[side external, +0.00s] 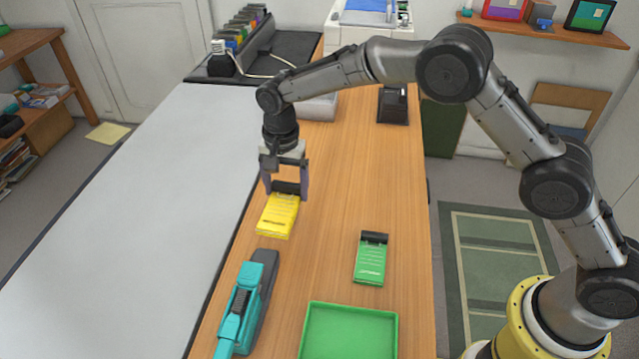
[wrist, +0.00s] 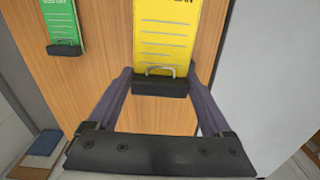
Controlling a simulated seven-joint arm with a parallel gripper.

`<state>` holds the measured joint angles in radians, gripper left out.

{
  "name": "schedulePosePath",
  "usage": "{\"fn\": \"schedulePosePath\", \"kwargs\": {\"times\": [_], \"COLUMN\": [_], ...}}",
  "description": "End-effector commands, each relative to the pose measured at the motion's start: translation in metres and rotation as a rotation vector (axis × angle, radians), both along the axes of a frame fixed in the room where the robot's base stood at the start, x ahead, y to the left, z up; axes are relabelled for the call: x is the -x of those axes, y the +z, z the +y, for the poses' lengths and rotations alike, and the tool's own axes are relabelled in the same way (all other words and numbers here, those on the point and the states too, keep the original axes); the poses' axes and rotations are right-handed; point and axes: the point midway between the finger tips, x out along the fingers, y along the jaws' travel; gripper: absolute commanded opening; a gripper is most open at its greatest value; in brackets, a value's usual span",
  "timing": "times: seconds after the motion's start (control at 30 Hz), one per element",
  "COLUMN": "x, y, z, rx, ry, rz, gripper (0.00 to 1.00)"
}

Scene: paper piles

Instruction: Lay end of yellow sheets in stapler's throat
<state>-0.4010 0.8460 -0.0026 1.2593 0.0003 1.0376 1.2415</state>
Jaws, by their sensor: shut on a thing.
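The yellow sheets (side external: 277,217) are a small stack with a black clip (wrist: 160,86) across one end. My gripper (side external: 286,192) points down over that end, with one finger on each side of the clip, and is shut on it. The wrist view shows the yellow sheets (wrist: 165,40) stretching away from between the fingers. I cannot tell whether they touch the bench or hang just above it. The teal and dark grey stapler (side external: 243,308) lies on the bench nearer the camera, below and left of the sheets, apart from them. Its throat is hard to make out.
Green sheets (side external: 370,263) with a black clip lie right of the stapler. An empty green tray (side external: 310,340) sits at the front. The wooden bench (side external: 335,210) between them is clear. A grey surface (side external: 140,210) adjoins it on the left. A dark device (side external: 392,104) stands farther back.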

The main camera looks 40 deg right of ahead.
Motion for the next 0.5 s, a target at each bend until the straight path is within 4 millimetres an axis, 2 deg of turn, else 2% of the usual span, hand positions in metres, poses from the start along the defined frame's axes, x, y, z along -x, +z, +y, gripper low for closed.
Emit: {"fn": "schedulePosePath", "kwargs": {"times": [0.1,0.23,0.33,0.5], "x": [-0.014,-0.022,-0.021,-0.015], "y": [-0.023,-0.049,-0.068,-0.084], "z": [0.019,0.034,0.041,0.043], "rx": [0.001,0.001,0.002,0.001], "ry": [0.018,0.035,0.046,0.053], "rz": [0.003,0.003,0.004,0.001], "gripper": [0.27,0.27,0.27,0.27]}}
